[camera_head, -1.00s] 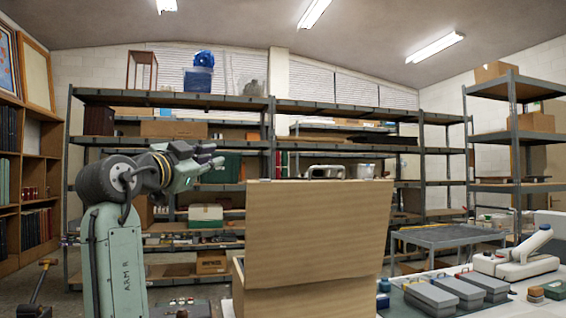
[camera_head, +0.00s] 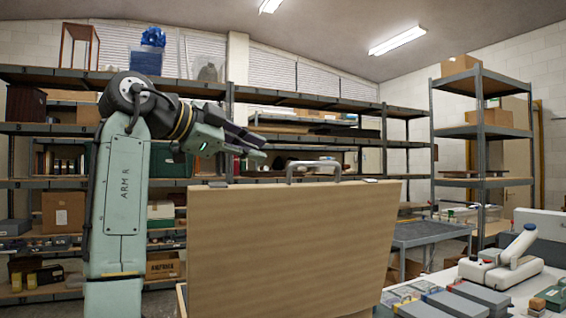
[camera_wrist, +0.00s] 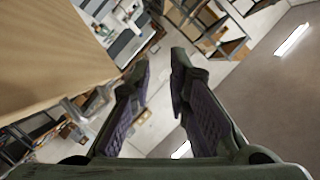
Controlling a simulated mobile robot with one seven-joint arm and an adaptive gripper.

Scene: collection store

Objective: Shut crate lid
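The crate lid (camera_head: 292,250) is a wide tan wooden panel standing upright in the middle of the head view. A grey handle (camera_head: 314,165) shows at its top edge. Only a sliver of the crate body (camera_head: 181,302) shows at the lower left; the lid hides the rest. My gripper (camera_head: 262,148) is above the lid's top edge, towards its left end, pointing right. In the wrist view my gripper (camera_wrist: 158,72) has its two fingers apart with nothing between them. A tan wooden panel (camera_wrist: 50,50), apparently the lid, fills the upper left there, apart from the fingers.
Metal shelving (camera_head: 215,85) with boxes runs along the back. A white table at the lower right holds grey cases (camera_head: 470,298) and a white instrument (camera_head: 505,262). A grey table (camera_head: 428,234) stands behind it.

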